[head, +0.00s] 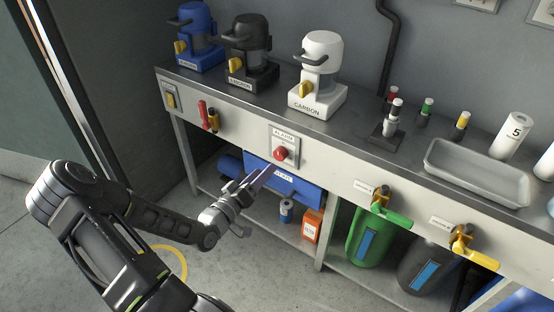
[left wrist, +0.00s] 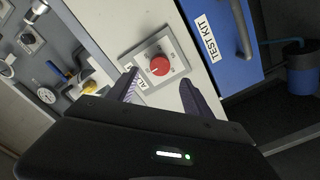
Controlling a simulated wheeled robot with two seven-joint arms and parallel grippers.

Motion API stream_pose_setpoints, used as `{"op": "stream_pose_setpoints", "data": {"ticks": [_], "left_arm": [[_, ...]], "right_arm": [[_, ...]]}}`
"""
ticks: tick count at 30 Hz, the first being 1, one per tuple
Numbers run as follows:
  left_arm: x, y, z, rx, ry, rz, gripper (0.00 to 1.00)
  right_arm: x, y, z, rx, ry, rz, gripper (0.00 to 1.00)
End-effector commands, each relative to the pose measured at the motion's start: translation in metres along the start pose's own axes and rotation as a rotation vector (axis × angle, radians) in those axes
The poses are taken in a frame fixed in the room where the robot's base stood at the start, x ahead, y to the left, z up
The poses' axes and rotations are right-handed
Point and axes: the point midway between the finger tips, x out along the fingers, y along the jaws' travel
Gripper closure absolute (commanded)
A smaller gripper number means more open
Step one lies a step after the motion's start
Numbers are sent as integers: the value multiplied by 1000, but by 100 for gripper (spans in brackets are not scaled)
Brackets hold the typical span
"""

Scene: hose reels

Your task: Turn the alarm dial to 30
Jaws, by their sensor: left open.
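The alarm dial (head: 281,154) is a red round knob on a light plate labelled ALARM, set in the front panel of the bench. It also shows in the left wrist view (left wrist: 159,65), with small marks around it that are too small to read. My left gripper (head: 264,173) is open and empty, just below and left of the dial in the head view. In the left wrist view its two fingers (left wrist: 158,92) point at the dial, one on each side of it in the picture, apart from it. My right gripper is not in view.
Blue, black and white machines (head: 316,75) stand on the bench top. Green and yellow valve handles (head: 390,214) stick out of the panel on the right. The floor at the front left is clear.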

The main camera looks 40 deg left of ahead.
Motion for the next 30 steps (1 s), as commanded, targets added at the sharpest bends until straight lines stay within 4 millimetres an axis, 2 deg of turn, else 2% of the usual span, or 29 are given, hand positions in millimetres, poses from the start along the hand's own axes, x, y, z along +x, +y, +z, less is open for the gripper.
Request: {"op": "stream_pose_setpoints", "data": {"ticks": [5, 15, 19, 26, 30], "left_arm": [[18, 0, 1, 1, 0, 2, 41], [67, 0, 1, 0, 0, 1, 41], [75, 0, 1, 0, -1, 0, 41], [75, 0, 1, 0, -1, -1, 41], [75, 0, 0, 0, -1, -1, 51]], "right_arm": [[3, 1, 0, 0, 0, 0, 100], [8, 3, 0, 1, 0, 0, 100], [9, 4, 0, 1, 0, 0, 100], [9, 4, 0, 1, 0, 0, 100], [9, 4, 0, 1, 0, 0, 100]]}}
